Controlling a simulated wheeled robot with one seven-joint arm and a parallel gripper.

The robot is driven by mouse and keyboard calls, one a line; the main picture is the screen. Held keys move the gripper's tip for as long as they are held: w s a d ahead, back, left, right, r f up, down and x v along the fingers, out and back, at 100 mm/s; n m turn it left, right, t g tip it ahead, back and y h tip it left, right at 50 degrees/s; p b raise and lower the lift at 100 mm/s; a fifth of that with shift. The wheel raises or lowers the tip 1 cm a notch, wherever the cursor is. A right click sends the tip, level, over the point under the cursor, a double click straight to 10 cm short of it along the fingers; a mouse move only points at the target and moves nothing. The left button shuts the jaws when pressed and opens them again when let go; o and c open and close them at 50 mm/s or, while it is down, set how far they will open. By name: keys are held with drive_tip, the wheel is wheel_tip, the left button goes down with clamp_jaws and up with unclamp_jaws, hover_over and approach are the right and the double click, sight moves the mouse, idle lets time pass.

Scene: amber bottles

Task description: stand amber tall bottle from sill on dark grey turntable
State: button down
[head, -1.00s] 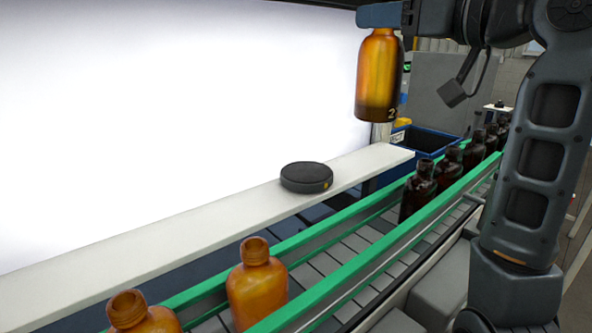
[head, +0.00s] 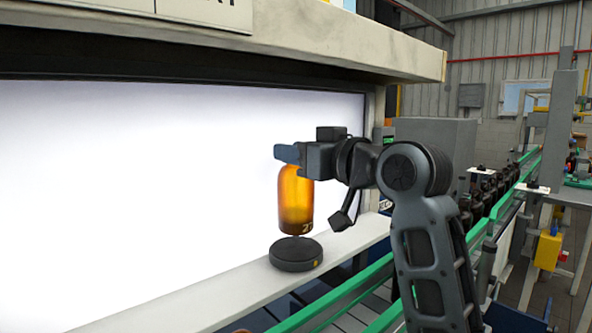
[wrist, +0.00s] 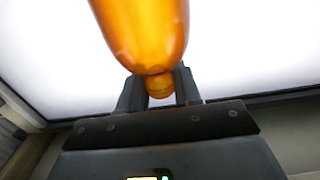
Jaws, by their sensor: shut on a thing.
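The amber tall bottle (head: 296,205) hangs upright from my gripper (head: 284,154), which is shut on its neck. In the wrist view the bottle (wrist: 145,35) shows its shoulder and neck between the two fingers of my gripper (wrist: 160,88). The dark grey turntable (head: 296,253), a low round disc with a small yellow mark, sits on the white sill. The bottle's base appears just above the turntable in the head view, with a small gap between them. The bottle's neck is hidden by my gripper in the head view.
The white sill (head: 215,297) runs in front of a bright lit panel (head: 150,170). A conveyor with green rails (head: 345,298) runs alongside it, with several dark bottles (head: 482,192) farther back. An overhanging ledge (head: 350,52) is above the panel.

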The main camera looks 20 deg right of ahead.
drive_tip(key=shift+f, duration=1.6)
drive_tip(key=shift+f, duration=0.2)
drive_tip(key=c, duration=0.8)
unclamp_jaws()
drive_tip(key=b+v, duration=0.1)
drive_tip(key=v, duration=1.1)
drive_tip(key=shift+r, duration=0.2)
